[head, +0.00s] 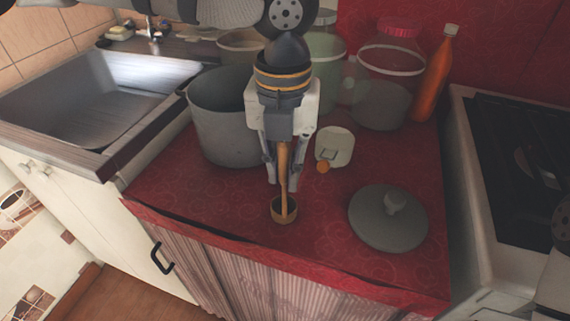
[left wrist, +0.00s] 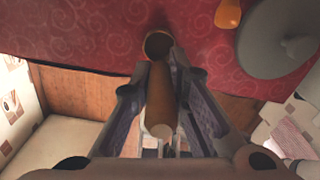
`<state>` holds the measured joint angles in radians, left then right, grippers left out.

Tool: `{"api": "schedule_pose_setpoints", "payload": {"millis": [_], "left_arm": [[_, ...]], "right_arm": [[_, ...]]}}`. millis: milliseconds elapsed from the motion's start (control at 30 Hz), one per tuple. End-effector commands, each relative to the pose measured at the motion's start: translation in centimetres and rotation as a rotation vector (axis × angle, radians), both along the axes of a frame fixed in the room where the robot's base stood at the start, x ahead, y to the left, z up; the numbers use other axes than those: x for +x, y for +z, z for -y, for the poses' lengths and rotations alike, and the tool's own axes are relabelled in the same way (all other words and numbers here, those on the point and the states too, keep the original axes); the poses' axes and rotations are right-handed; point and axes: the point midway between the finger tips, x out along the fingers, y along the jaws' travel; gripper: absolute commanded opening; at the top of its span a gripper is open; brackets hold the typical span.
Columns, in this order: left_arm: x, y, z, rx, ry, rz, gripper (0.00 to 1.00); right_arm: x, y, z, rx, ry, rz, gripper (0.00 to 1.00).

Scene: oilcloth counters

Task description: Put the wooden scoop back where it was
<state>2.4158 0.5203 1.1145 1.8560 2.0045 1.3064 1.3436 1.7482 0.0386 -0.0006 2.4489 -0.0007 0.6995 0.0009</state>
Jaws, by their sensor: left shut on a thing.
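The wooden scoop (head: 284,209) hangs upright below my left gripper (head: 283,182), its small round bowl down, over the red cloth near the front of the counter. The gripper is shut on the handle, with a finger on each side. In the left wrist view, the scoop's handle (left wrist: 160,95) runs between the fingers of the left gripper (left wrist: 163,85), and the bowl shows beyond the tips. I cannot tell whether the bowl touches the cloth. My right gripper is not in view.
A grey pot (head: 222,135) stands left of the gripper, and a grey lid (head: 388,218) lies to its right. A small pale container (head: 334,147) with an orange end sits behind the scoop. Glass jars (head: 383,95) and an orange bottle (head: 435,75) stand behind. The counter's front edge is close.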

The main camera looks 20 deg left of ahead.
Motion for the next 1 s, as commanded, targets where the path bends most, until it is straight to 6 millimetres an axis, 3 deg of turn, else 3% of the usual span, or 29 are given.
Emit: {"api": "schedule_pose_setpoints", "payload": {"millis": [200, 233, 300, 633, 1000], "left_arm": [[0.0, 0.0, 0.0, 0.0, 0.0, 0.004, 0.0], [0.0, 0.0, 0.0, 0.0, 0.0, 0.004, 0.22], [0.0, 0.0, 0.0, 0.0, 0.0, 0.003, 0.35], [0.0, 0.2, 0.0, -0.001, 0.0, 0.002, 0.35], [-0.1, 10.0, 0.0, -0.001, 0.002, 0.014, 0.35]], "right_arm": [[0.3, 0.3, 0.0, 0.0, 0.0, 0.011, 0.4], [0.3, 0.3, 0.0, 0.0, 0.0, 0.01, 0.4], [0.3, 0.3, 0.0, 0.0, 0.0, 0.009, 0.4], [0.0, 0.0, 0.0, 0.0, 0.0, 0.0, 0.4], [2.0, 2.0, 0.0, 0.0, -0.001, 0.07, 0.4]]}}
